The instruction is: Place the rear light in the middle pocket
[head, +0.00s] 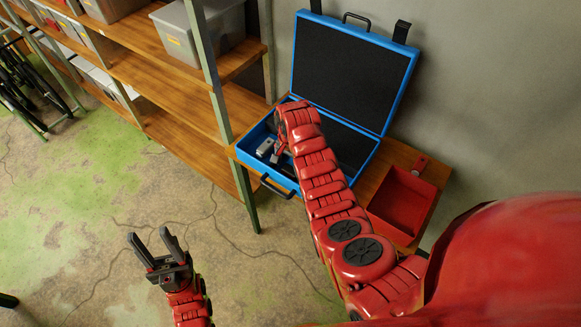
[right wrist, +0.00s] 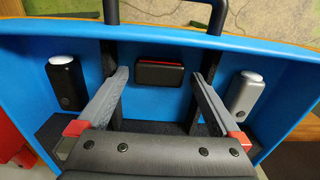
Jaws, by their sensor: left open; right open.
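The rear light (right wrist: 160,73), a small black block with a red strip along its top, sits in the middle pocket (right wrist: 150,107) of the blue case, between two black dividers and close to the blue wall. My right gripper (right wrist: 155,76) is open, with one finger on each side of the light and visible gaps between. In the head view my right arm reaches into the case (head: 258,165) and hides much of its inside. My left gripper (head: 149,235) is open and empty above the floor, away from the case.
A black light with a white top (right wrist: 65,82) stands in the left pocket and a grey one (right wrist: 243,88) in the right pocket. The case lid (head: 350,70) is open. A red tray (head: 403,200) is right of the case. Shelves (head: 170,90) stand left.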

